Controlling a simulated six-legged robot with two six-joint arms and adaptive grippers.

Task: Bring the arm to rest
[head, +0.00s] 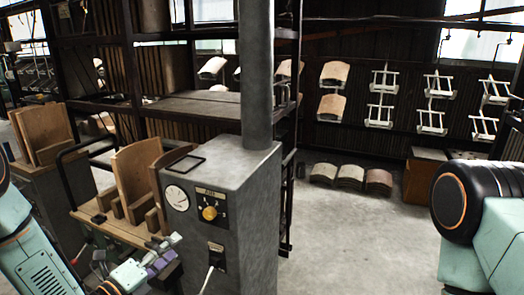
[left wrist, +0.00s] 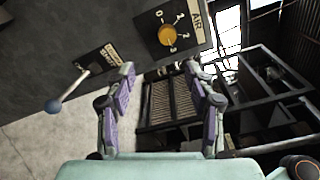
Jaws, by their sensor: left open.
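My left gripper (head: 170,254) is in the lower left of the head view, beside the front of the grey control cabinet (head: 262,190). Its two purple-padded fingers also show in the left wrist view (left wrist: 160,75), spread apart with nothing between them. The teal left arm comes in from the lower left. Part of my teal right arm, with a black joint and orange ring, fills the right edge of the head view. The right gripper is not in view.
The cabinet bears a gauge (head: 176,198), a yellow knob (head: 209,213) marked AIR and a ball-ended lever (left wrist: 54,105). A wooden cart (head: 95,212) with curved panels (head: 135,172) stands to its left. White racks (head: 432,120) hang at the back.

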